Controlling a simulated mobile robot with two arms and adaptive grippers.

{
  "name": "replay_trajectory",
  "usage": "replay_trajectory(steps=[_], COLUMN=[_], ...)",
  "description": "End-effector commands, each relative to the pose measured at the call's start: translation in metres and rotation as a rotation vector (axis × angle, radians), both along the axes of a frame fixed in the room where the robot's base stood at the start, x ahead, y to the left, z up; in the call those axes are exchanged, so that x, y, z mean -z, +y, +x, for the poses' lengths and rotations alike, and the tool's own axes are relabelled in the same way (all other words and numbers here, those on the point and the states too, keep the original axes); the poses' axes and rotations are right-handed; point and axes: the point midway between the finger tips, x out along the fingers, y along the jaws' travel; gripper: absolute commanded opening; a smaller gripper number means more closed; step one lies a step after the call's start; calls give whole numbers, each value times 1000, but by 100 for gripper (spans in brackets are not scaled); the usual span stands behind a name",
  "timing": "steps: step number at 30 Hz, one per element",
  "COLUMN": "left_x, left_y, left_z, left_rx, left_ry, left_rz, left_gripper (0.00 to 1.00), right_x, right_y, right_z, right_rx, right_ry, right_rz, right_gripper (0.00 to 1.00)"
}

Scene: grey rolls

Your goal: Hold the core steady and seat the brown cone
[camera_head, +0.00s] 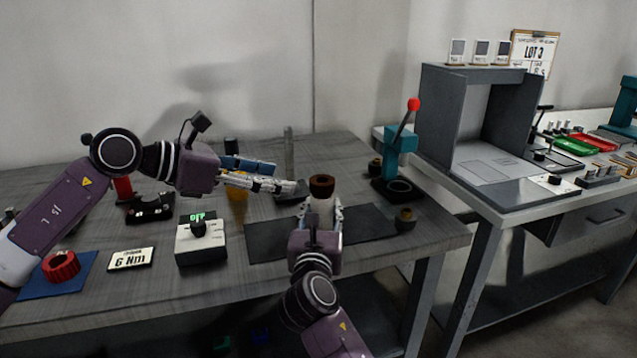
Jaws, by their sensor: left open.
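The brown cone (322,185), a dark-brown hollow piece, sits at the top of the pale core (321,209), which stands upright over the dark mat. From this view I cannot tell how deep the cone sits. My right gripper (321,211) comes from the front, with a finger on each side of the core, and appears shut on it; its wrist hides the core's lower part. My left gripper (296,187) comes from the left, its fingers pointing right. It is open and empty, just left of the cone and apart from it.
The dark mat (266,240) lies under the core. A small brown piece (405,218) stands to its right, near a teal press (400,160) with a red knob. A grey post (289,150) stands behind my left fingers. A dial box (200,240) and a "6 Nm" card (131,259) lie left.

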Motion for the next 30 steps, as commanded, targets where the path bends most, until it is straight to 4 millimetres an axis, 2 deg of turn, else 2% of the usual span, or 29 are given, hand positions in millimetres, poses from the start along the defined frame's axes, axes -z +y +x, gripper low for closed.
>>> replay_trajectory(steps=[1,5,13,17,20,30], left_x=[0,0,0,0,0,0], left_y=[0,0,0,0,0,0], left_z=[0,0,0,0,0,0], left_rx=[0,0,0,0,0,0], left_ry=[0,0,0,0,0,0], left_rz=[0,0,0,0,0,0], left_gripper=[57,57,57,57,57,57], right_x=[0,0,0,0,1,1], right_y=[0,0,0,1,2,7], right_z=[0,0,-1,-9,-23,-92], right_rx=[0,0,0,0,-2,-1], right_ry=[0,0,0,0,0,1], right_rz=[0,0,0,0,1,2], right_gripper=[42,55,55,55,55,55])
